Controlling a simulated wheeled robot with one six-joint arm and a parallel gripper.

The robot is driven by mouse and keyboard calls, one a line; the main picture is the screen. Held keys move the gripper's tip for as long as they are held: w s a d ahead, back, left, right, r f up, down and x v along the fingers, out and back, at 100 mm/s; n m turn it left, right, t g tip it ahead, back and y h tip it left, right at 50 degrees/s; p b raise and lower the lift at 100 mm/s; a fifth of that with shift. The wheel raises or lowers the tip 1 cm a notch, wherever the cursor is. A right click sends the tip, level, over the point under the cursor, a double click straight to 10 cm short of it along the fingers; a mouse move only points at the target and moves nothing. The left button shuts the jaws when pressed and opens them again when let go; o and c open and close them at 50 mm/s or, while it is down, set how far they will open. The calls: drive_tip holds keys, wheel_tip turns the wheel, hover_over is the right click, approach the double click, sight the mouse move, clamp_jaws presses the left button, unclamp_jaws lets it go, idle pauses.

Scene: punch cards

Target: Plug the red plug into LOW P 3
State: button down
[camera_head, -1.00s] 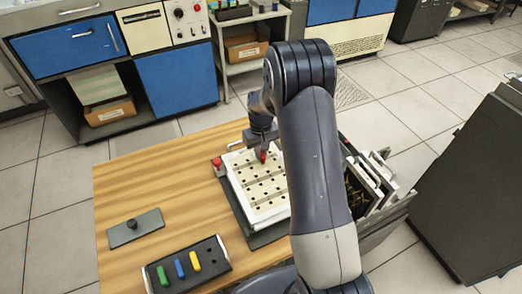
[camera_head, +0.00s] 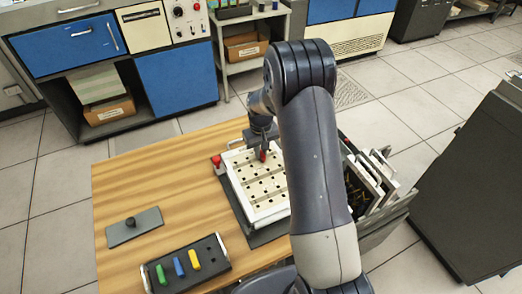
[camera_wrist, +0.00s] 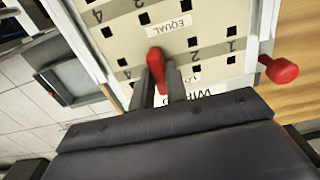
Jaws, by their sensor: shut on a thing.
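The red plug (camera_wrist: 170,72) is between the two fingers of my gripper (camera_wrist: 163,85), which is shut on it, over the cream plugboard (camera_wrist: 215,12). The plug also shows at my gripper in the head view (camera_head: 263,155). The board has rows of square dark holes with printed numbers, upside down in the wrist view. The EQUAL label (camera_wrist: 170,27) lies just beyond the plug. A label starting with "LO" (camera_wrist: 193,77) is partly hidden by my fingers. The plug covers a spot in a row between a 4 and a 2. I cannot tell whether its tip is in a hole.
A red knob (camera_wrist: 280,70) sticks out beside the board. A black tray (camera_head: 212,264) with green, blue and yellow plugs and a grey plate (camera_head: 135,228) lie on the wooden table (camera_head: 150,185). A card bin stands right of the board, partly behind my arm.

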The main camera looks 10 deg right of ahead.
drive_tip(key=c, duration=1.3)
unclamp_jaws()
drive_tip(key=shift+f, duration=0.1)
wheel_tip(320, 180, up, 11)
drive_tip(key=shift+f+b, duration=0.1)
drive_tip(key=shift+b, duration=0.75)
drive_tip(key=shift+f, duration=0.1)
wheel_tip(320, 180, down, 10)
drive_tip(key=shift+f+p, duration=0.25)
drive_tip(key=shift+p, duration=0.75)
drive_tip(key=shift+r, duration=0.3)
drive_tip(key=shift+f, duration=0.1)
